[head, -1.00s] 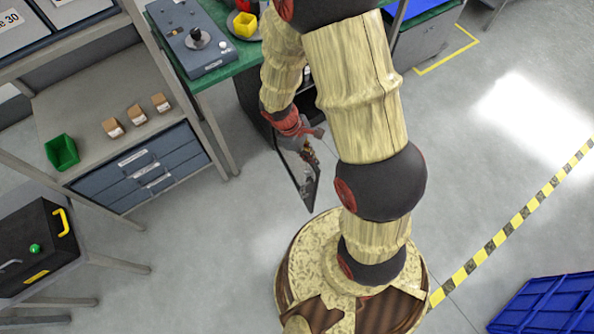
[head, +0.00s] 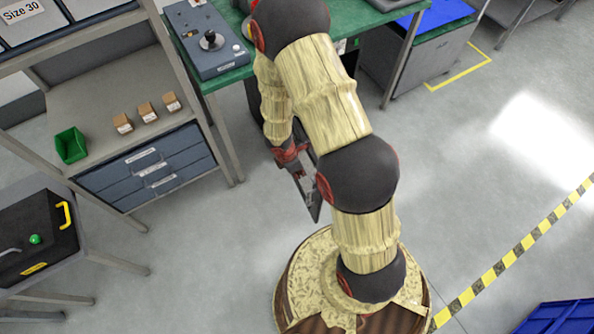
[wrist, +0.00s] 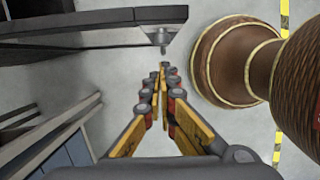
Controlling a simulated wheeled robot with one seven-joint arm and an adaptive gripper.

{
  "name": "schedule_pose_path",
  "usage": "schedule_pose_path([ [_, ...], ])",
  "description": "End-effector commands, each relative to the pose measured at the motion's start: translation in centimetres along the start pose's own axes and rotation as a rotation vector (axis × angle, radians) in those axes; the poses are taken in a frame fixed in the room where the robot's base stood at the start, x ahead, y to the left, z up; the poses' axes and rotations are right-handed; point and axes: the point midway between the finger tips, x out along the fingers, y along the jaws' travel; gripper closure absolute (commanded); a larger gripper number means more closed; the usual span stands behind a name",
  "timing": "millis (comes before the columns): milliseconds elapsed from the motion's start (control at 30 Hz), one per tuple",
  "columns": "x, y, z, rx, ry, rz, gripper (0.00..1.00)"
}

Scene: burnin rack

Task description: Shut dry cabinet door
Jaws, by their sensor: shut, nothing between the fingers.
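The dry cabinet door (head: 314,207) is a dark-framed panel that stands open, out from under the green-topped bench; my arm hides much of it. The dark cabinet body (head: 251,98) shows only as a strip behind my arm. In the wrist view, the door (wrist: 80,32) runs across the top left as a dark frame, with a grey metal piece at its right end. My gripper (wrist: 164,68) is shut and empty, its fingertips just below that piece in the picture; I cannot tell whether they touch. In the head view my gripper (head: 299,178) is beside the door.
A drawer unit (head: 150,170) with a green bin (head: 71,145) and small boxes stands left. A black case (head: 38,240) sits on a low stand. The green bench (head: 228,78) is behind. A blue crate (head: 560,318) lies bottom right. Floor on the right is clear.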

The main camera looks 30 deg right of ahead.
Motion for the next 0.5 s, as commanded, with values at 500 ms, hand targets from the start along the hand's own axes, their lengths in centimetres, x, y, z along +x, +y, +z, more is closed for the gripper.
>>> schedule_pose_path([
  [500, 4.4, 0.0, 3.6, 0.004, 0.000, 0.000, 1.00],
])
